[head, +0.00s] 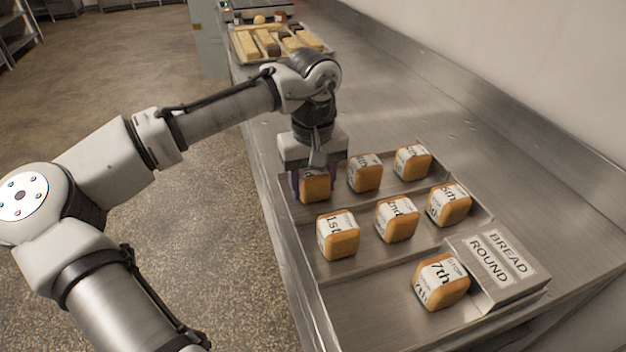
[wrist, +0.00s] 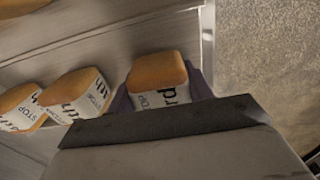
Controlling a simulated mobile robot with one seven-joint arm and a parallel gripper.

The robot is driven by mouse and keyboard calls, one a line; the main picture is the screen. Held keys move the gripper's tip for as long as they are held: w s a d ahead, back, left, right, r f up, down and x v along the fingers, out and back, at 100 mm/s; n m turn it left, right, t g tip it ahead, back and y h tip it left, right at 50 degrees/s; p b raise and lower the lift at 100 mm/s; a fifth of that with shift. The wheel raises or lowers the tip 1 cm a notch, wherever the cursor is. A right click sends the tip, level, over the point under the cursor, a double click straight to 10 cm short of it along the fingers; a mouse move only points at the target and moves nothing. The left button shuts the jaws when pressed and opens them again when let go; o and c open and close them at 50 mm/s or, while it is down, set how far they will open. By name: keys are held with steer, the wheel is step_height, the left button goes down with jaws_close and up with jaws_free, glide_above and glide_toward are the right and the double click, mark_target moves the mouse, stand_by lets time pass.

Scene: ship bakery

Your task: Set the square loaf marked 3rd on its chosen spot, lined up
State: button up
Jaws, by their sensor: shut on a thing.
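The square loaf marked 3rd (head: 315,189) is at the left end of the back row on the metal tray (head: 352,303). My gripper (head: 313,178) is above it and shut on it. In the wrist view the loaf (wrist: 158,76) sits between the purple fingers, its white band showing "rd". I cannot tell whether the loaf touches the tray. The loaf marked 1st (head: 338,236) and the loaf marked 2nd (head: 397,220) stand in the middle row, in front of the held loaf.
Two loaves, one here (head: 365,174), stand right of the held loaf in the back row. Another loaf (head: 449,206) ends the middle row. The 7th loaf (head: 441,281) is in front, beside a BREAD ROUND sign (head: 470,242). A tray of long loaves (head: 268,42) lies farther back.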

steer(key=shift+f, duration=0.15)
steer(key=o, duration=1)
steer(key=shift+r, duration=0.2)
step_height(320, 180, up, 12)
